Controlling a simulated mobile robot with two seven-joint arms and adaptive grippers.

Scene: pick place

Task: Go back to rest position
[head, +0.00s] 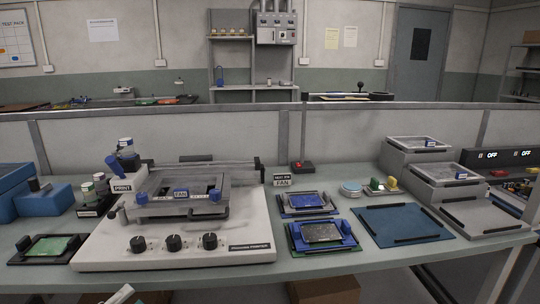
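Neither of my grippers can be made out in the head view. A small pale shape (120,294) shows at the bottom edge, left of centre, below the bench front; I cannot tell what it is. The bench (330,268) spans the view. On it stands a white printer (180,225) with knobs and a framed top labelled FAN. A blue board (308,201) and a grey plate in a blue holder (322,235) lie right of it.
A green board in a black tray (52,247) lies at the left. A bare blue mat (402,226) and stepped grey stands (455,180) are at the right. Small jars (98,188) stand left of the printer. A low partition (210,138) runs behind.

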